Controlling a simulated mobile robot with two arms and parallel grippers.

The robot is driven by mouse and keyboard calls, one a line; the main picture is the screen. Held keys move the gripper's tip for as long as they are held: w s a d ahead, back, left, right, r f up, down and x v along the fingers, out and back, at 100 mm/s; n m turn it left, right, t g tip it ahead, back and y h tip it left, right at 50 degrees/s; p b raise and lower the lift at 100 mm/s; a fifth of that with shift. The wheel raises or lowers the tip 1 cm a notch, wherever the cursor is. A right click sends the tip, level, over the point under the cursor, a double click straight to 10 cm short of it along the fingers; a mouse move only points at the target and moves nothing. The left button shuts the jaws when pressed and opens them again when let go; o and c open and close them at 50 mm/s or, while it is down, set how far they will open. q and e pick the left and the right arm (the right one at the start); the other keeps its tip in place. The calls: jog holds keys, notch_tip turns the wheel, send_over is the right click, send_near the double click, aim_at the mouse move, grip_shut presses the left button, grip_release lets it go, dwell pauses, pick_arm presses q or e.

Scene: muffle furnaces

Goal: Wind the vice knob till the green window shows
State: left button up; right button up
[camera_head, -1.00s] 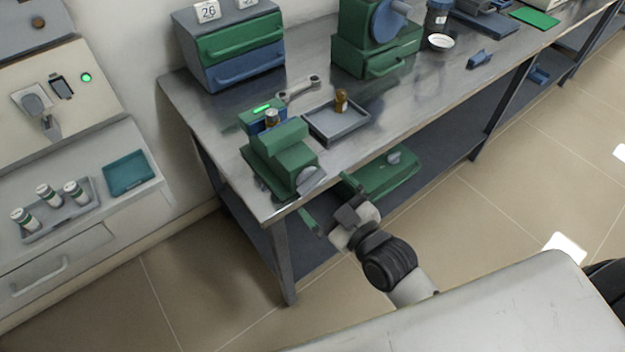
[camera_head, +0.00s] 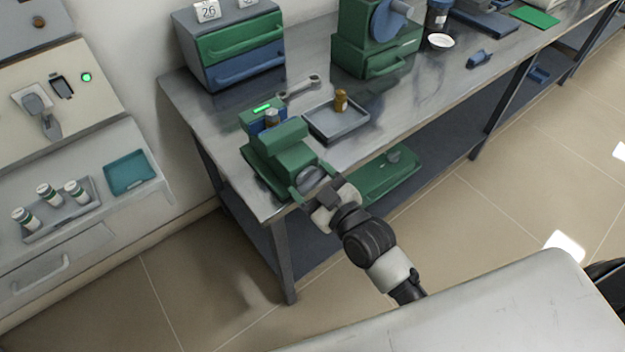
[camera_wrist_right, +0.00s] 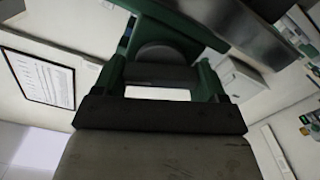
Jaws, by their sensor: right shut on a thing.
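The green vice (camera_head: 277,153) stands at the near left corner of the metal bench. Its round grey knob (camera_head: 309,178) faces the front edge. A lit green window (camera_head: 262,108) shows on the blue and green part at the back of the vice. My right gripper (camera_head: 313,187) is at the knob, its green fingers on either side of it and shut on it. In the right wrist view the knob (camera_wrist_right: 160,53) sits between the two green fingers. My left gripper is not in view.
A grey tray (camera_head: 336,122) with a small brown bottle and a wrench (camera_head: 299,87) lie behind the vice. A drawer cabinet (camera_head: 234,50) stands at the back. Floor in front is clear.

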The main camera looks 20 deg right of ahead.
jog(key=shift+r+m+p, duration=0.25)
jog(key=shift+m+p, duration=0.55)
jog(key=shift+p, duration=0.15)
jog(key=shift+f+m+p, duration=0.15)
jog(key=shift+m+p, duration=0.15)
jog(key=shift+m, duration=0.3)
jog(key=shift+f, duration=0.1)
jog(key=o, duration=0.9)
jog(key=shift+d, duration=0.1)
jog(key=b+v, duration=0.1)
jog(key=v, duration=0.9)
jog(key=shift+s+d, duration=0.1)
jog(key=shift+s, duration=0.3)
